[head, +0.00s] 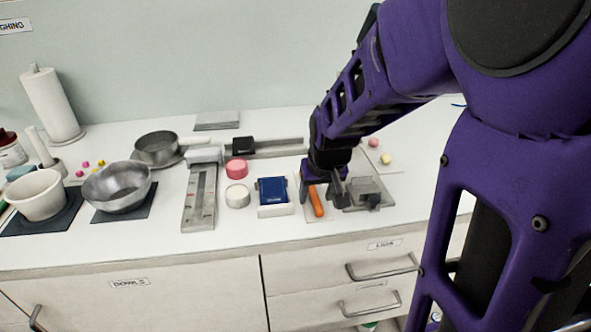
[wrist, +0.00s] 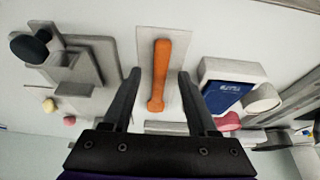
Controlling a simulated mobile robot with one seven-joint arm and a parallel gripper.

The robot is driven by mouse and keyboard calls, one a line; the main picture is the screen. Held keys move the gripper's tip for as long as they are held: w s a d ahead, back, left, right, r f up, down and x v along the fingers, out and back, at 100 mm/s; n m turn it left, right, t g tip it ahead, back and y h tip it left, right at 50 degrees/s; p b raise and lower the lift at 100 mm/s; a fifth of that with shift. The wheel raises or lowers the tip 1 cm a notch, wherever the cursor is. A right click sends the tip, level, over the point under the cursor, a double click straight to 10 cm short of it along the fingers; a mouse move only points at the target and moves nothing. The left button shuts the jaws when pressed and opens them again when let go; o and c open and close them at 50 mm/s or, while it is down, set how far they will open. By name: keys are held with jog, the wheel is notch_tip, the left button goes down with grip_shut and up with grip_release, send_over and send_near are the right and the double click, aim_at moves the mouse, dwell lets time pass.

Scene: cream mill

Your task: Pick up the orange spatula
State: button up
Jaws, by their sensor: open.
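The orange spatula (head: 316,201) lies on a pale flat mat (head: 325,215) near the front of the counter in the head view. In the wrist view the spatula (wrist: 159,75) is upright in the picture, on the light mat (wrist: 181,108). My gripper (head: 324,190) is above it, partly covering its far end in the head view. In the wrist view my gripper (wrist: 158,76) is open and empty, with one finger on each side of the spatula. Whether the fingers are level with it I cannot tell.
A blue device (head: 272,190) on a white base stands just left of the spatula. A grey metal fixture (head: 368,193) stands close on the right. White and pink round tubs, a grey scale-like stand (head: 200,195) and bowls (head: 117,187) stand further left.

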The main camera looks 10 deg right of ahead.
jog(key=shift+w+f, duration=0.1)
grip_shut()
dwell(0.5)
notch_tip(320, 180, up, 10)
jog(key=p, duration=0.7)
jog(key=shift+p, duration=0.35)
jog(key=c, duration=0.8)
grip_release()
grip_shut()
